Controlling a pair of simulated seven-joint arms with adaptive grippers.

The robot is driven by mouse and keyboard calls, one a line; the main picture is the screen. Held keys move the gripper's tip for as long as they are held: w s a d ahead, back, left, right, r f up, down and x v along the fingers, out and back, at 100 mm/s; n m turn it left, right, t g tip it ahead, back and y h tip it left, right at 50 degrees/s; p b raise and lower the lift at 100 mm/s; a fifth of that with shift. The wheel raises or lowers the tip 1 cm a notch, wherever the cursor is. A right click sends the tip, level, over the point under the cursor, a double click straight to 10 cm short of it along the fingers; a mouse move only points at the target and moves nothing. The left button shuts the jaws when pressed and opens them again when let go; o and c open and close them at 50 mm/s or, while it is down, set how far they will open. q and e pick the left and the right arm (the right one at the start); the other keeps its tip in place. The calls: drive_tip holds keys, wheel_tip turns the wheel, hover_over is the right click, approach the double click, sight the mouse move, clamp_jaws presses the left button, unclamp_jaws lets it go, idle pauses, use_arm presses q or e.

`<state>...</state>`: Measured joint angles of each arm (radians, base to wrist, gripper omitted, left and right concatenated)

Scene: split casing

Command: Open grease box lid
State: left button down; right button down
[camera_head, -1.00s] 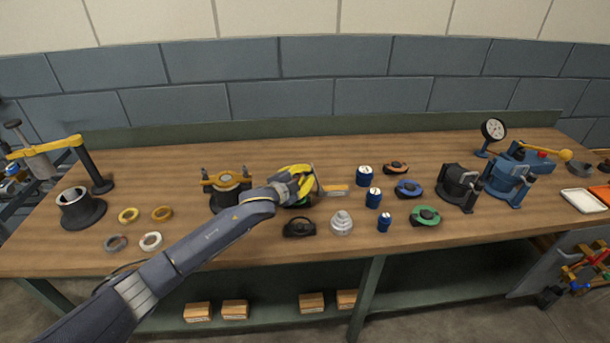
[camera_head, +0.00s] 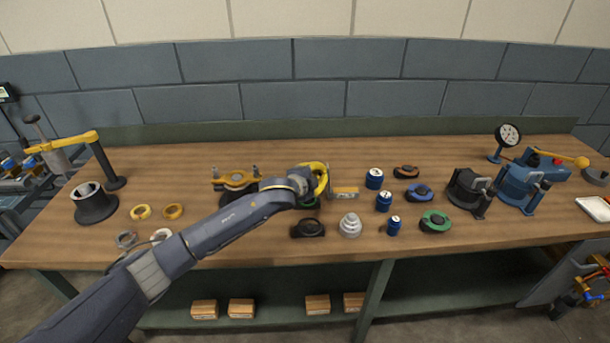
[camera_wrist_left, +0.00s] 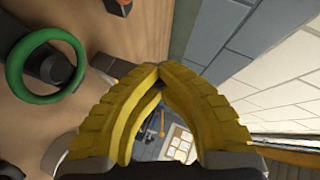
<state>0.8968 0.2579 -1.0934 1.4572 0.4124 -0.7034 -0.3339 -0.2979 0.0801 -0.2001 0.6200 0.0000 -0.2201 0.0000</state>
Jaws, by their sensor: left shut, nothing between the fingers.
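A small tan-yellow box (camera_head: 345,193) stands near the middle of the bench in the head view. It may be the grease box; its label and lid are too small to make out. My left gripper (camera_head: 325,178), with yellow fingers, is just left of this box and above the bench. In the left wrist view its fingertips (camera_wrist_left: 160,70) meet and hold nothing. The box cannot be picked out clearly in that view, and I cannot tell whether the fingers touch it. My right gripper is in neither view.
A green ring (camera_wrist_left: 45,65) lies beside the fingers in the wrist view. Several blue cans, including one at the back (camera_head: 374,179), stand right of the box. A stepped grey part (camera_head: 350,225) and a black part (camera_head: 307,229) lie in front. The bench's front strip is clear.

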use_arm(q)
drive_tip(key=shift+w+a, duration=0.1)
drive_tip(key=shift+a, duration=0.05)
drive_tip(key=c, duration=1.3)
unclamp_jaws()
drive_tip(key=shift+c, duration=0.2)
drive_tip(key=v, duration=1.2)
